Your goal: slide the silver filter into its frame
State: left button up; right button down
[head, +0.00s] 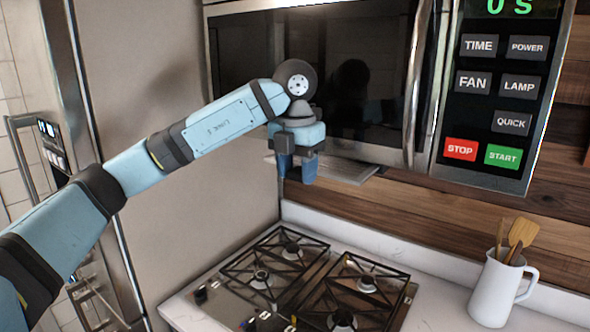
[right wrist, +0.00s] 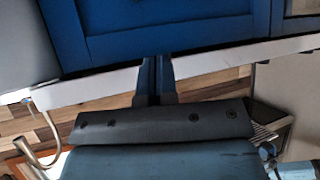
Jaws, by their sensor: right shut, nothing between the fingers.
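The silver filter (head: 345,172) is a thin, flat grey panel just below the front underside of the microwave, partly behind my left gripper. My left gripper (head: 297,178) points down at the panel's left part, with its fingers overlapping it in the head view. Whether the fingers hold it or only pass in front of it, I cannot tell. The filter's frame, on the microwave's underside, is hidden from this angle. My right gripper (right wrist: 156,88) is shut and empty in the right wrist view, in front of a blue cabinet front. It is not in the head view.
The microwave (head: 310,70) hangs above a gas hob (head: 300,285) with black grates. A white jug (head: 500,290) with wooden utensils stands on the counter at right. A beige panel (head: 170,130) is left of the hob. The blue cabinet (right wrist: 160,30) fills the right wrist view's top.

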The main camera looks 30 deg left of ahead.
pick_arm(q)
jog(key=o, duration=0.5)
jog(key=shift+c, duration=0.2)
notch_tip(320, 180, up, 14)
jog(key=shift+s, duration=0.35)
jog(key=shift+f, duration=0.1)
